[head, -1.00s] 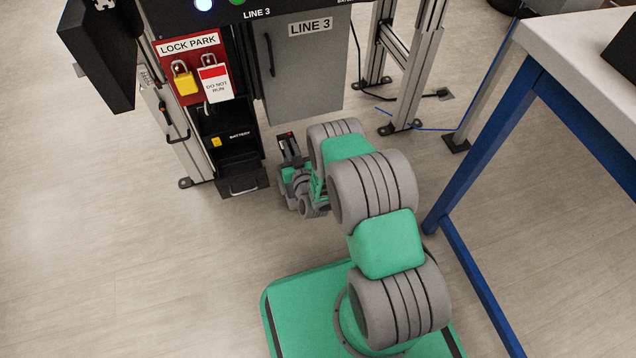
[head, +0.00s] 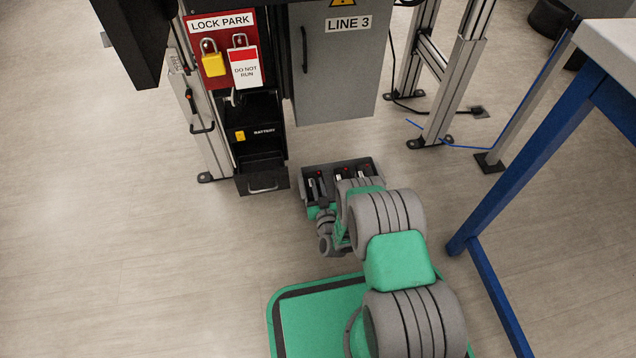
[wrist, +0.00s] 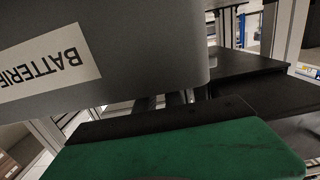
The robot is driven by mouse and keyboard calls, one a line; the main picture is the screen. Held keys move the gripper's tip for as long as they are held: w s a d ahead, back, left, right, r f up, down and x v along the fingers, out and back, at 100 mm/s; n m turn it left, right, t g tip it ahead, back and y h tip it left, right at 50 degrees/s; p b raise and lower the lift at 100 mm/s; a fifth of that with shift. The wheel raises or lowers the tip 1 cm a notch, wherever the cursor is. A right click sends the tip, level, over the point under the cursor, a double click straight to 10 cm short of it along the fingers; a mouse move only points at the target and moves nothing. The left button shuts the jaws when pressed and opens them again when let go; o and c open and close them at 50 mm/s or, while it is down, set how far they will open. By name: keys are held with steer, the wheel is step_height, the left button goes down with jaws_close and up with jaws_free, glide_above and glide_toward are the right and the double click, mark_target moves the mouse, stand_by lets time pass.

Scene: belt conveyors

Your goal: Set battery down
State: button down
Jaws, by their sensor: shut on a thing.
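My gripper (head: 316,206) is at the left front of a dark battery bin (head: 381,172), low in front of the cabinet. It is shut on a battery (head: 317,186), which appears upright at the bin's left end. I cannot tell whether that battery touches the bin floor. More dark batteries with red marks, such as one battery (head: 341,174), stand in the bin, partly hidden by my arm. In the wrist view, the bin's grey wall (wrist: 150,40) with an upside-down BATTERIES label fills the upper left, close above my green gripper body. The held battery cannot be made out there.
The cabinet's black battery drawer (head: 262,168) is just left of the bin. The lock park board (head: 222,45) holds a yellow padlock and a red-white tag. A blue-legged table (head: 520,170) stands at right. The floor at left is clear.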

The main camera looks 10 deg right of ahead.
steer(key=shift+w+r, duration=0.2)
steer(key=shift+r, duration=0.1)
steer(key=shift+f, duration=0.2)
steer(key=c, duration=1.5)
jaws_free()
steer(key=shift+s+f, duration=0.1)
steer(key=shift+s, duration=0.05)
steer(key=shift+o, duration=0.2)
